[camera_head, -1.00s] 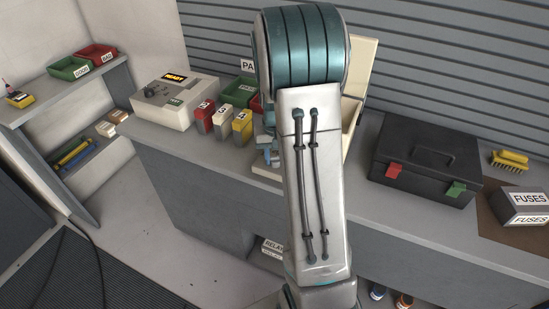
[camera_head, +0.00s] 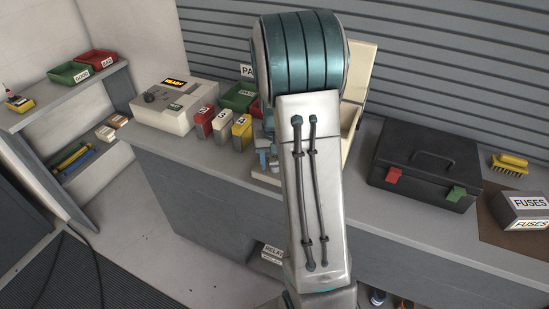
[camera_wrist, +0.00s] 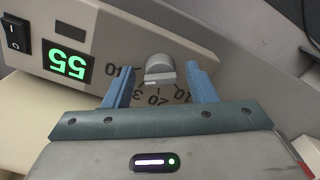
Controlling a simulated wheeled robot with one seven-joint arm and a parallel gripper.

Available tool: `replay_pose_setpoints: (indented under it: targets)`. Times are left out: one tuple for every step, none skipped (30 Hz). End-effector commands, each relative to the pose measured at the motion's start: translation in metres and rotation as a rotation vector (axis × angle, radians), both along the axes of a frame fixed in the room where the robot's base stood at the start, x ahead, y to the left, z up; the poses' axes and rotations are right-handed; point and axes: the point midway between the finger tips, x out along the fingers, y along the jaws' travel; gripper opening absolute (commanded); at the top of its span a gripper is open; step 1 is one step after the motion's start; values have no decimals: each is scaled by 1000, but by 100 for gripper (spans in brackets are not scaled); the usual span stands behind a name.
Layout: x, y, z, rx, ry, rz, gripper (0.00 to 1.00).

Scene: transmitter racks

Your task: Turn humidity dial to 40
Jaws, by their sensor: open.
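The humidity dial (camera_wrist: 160,70) is a grey knob on a beige panel (camera_wrist: 215,62) in the wrist view. Printed numbers 10, 20, 40 and a partly hidden 30 curve around it, upside down in this view. A green lit display (camera_wrist: 70,62) left of the knob reads 55, upside down. My gripper (camera_wrist: 158,72) is open, with one blue finger on each side of the knob; I cannot tell whether either touches it. In the head view my arm hides the dial; only a bit of blue gripper shows beside a cream open-lidded unit (camera_head: 357,75).
A black rocker switch (camera_wrist: 14,35) sits beside the display. On the bench, a box labelled READY (camera_head: 185,112), red, white and yellow cartons (camera_head: 222,130) and a green bin (camera_head: 240,96) stand left of my arm. A black toolbox (camera_head: 425,165) and a FUSES box (camera_head: 522,208) stand right.

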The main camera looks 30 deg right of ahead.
Motion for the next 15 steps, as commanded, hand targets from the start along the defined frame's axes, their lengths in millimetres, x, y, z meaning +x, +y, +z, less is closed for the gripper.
replay_pose_setpoints:
  targets:
    - [0,0,2,0,-1,1,51]
    - [0,0,4,-1,-2,1,51]
    - [1,0,7,-2,-4,1,51]
    - [1,0,11,-1,-4,1,51]
    - [1,0,15,-1,-4,1,51]
    - [1,0,22,-1,-5,0,51]
    - [1,0,28,-1,-6,0,51]
    - [1,0,34,-2,-7,1,51]
    - [1,0,44,-2,-7,1,51]
    - [1,0,51,-3,-6,1,51]
    - [1,0,58,-3,-7,1,51]
    - [1,0,68,-2,-8,1,51]
    - [1,0,75,-2,-7,1,51]
    - [1,0,82,-2,-7,1,51]
    - [0,0,90,-2,-7,0,51]
